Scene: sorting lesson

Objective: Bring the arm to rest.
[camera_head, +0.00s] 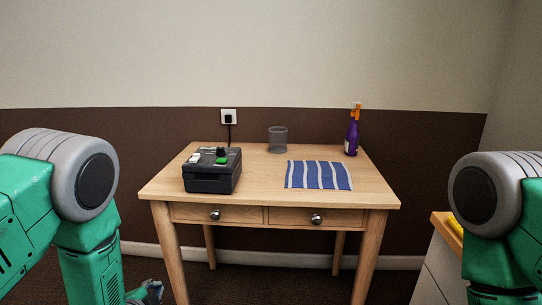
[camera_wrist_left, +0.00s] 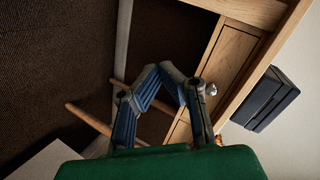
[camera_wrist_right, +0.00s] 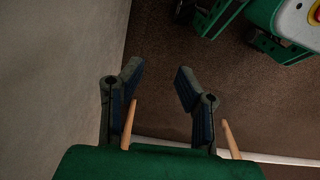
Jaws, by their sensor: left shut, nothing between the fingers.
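My left gripper (camera_head: 150,292) shows only in part at the bottom left of the head view, low in front of the table (camera_head: 270,200) and left of its near legs. In the left wrist view its fingers (camera_wrist_left: 166,70) come together at the tips, with nothing between them. My right gripper is out of the head view. In the right wrist view its fingers (camera_wrist_right: 159,72) stand apart over dark carpet, with nothing between them.
Dark carpet lies before the table.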

